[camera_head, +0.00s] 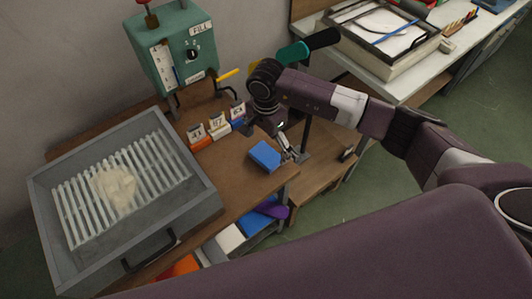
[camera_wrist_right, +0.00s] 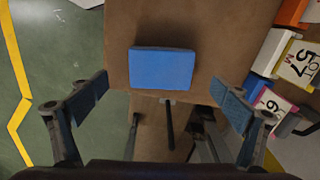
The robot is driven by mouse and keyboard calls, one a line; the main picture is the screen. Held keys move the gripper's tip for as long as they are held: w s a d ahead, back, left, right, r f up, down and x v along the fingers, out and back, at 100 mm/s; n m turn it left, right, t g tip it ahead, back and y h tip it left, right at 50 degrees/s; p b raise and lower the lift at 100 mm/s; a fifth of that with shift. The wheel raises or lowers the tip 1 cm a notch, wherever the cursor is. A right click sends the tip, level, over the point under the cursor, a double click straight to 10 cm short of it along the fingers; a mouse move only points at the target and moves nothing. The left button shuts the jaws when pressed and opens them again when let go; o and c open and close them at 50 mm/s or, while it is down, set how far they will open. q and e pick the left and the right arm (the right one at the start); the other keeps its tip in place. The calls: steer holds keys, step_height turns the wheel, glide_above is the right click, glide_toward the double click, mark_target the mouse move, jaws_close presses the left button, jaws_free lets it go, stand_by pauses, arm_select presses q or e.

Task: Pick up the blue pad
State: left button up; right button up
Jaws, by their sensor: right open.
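The blue pad (camera_head: 265,156) is a small flat block lying on the brown table near its right edge. In the right wrist view the blue pad (camera_wrist_right: 162,68) lies ahead of the fingers, centred between them and apart from both. My right gripper (camera_head: 288,151) is just right of the pad in the head view. In the right wrist view my right gripper (camera_wrist_right: 160,108) is spread wide, with blue finger pads and nothing between them. My left gripper is not seen in the head view.
Labelled boxes (camera_head: 218,122) stand behind the pad. A grey tray (camera_head: 205,190) with white slats is at left, and a green machine (camera_head: 181,50) stands behind. A shelf below the table holds coloured items. The table around the pad is mostly clear.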

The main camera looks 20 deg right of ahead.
mark_target(266, 154)
step_height(266, 154, down, 3)
steer(key=shift+r+p, duration=0.15)
steer(key=shift+p, duration=0.3)
steer(key=shift+w+f, duration=0.1)
steer(key=shift+f, duration=0.55)
steer(key=c, duration=1.2)
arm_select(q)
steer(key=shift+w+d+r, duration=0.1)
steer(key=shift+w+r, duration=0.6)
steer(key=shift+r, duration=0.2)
arm_select(e)
steer(key=shift+o, duration=0.2)
steer(key=shift+r, duration=0.1)
